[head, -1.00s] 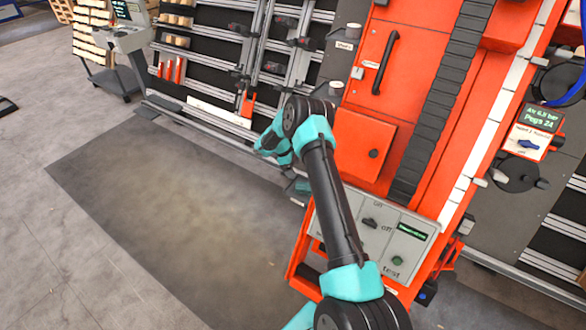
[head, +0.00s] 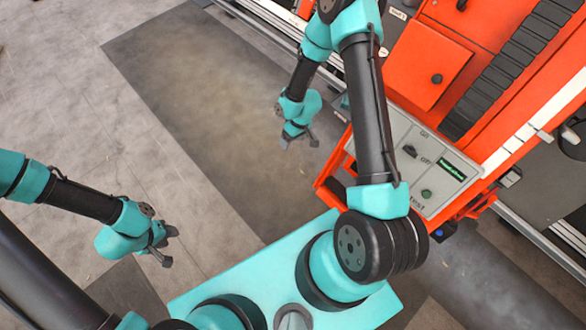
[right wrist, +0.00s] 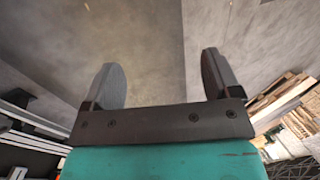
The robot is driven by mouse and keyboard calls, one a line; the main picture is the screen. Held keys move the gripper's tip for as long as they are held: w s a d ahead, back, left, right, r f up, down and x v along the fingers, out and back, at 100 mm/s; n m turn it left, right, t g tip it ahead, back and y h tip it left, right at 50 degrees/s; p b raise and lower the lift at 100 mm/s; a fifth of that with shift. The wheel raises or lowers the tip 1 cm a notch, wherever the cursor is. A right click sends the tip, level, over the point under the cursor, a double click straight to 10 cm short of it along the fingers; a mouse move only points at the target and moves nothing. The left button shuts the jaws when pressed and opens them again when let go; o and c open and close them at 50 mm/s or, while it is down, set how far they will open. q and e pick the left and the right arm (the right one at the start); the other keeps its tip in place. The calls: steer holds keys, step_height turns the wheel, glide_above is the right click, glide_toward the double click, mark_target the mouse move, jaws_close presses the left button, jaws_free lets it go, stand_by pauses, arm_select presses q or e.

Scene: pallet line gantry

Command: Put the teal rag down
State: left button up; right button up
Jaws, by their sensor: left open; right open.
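I see no teal rag in the head view or the right wrist view. My right gripper (head: 300,137) hangs over the dark floor mat, left of the orange machine. In the right wrist view its two fingers (right wrist: 160,75) stand apart with nothing between them, and bare floor shows beyond. My left gripper (head: 166,251) is at the left in the head view, above the grey floor. It is open, and I see nothing held in it.
The orange machine (head: 428,68) stands at the right, with a grey control panel (head: 427,165) on its front. The dark mat (head: 200,100) and the grey floor (head: 60,110) look clear. Wooden pallets (right wrist: 295,115) show at the right of the right wrist view.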

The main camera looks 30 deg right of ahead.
steer(key=s+a+r+m, duration=0.2)
steer(key=s+a, duration=0.1)
steer(key=s, duration=0.3)
steer(key=s+a+r+m+t, duration=0.1)
steer(key=s+a+r+m, duration=0.1)
steer(key=s+a, duration=0.2)
steer(key=s, duration=0.3)
steer(key=shift+a, duration=0.25)
steer(key=shift+r, duration=0.1)
